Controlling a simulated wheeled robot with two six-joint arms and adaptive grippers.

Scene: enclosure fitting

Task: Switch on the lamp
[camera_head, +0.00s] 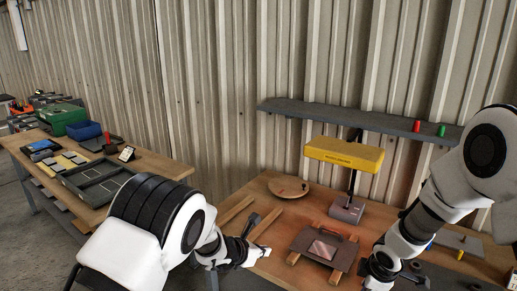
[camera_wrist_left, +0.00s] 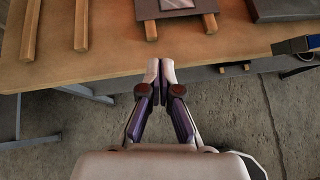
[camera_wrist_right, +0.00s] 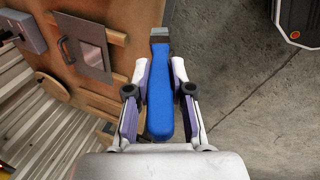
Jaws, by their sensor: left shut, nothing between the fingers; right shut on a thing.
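The lamp has a yellow head (camera_head: 344,154) on a dark stem above a grey base box (camera_head: 347,210) at the back of the workbench. No glow from it is clear. The base box also shows at the upper left of the right wrist view (camera_wrist_right: 28,33). My left gripper (camera_head: 262,249) is shut and empty at the bench's front edge, apart from the lamp; its closed fingers show in the left wrist view (camera_wrist_left: 160,68). My right gripper (camera_wrist_right: 158,72) is shut on a blue-handled tool (camera_wrist_right: 159,105) with a dark metal end. The tool's grip is hidden in the head view.
A dark plate (camera_head: 305,240) with a metallic pane lies on wooden strips in front of the lamp. A round wooden disc (camera_head: 288,186) lies left of the base. A shelf (camera_head: 375,119) with red and green pieces is behind. A second bench (camera_head: 160,168) stands left.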

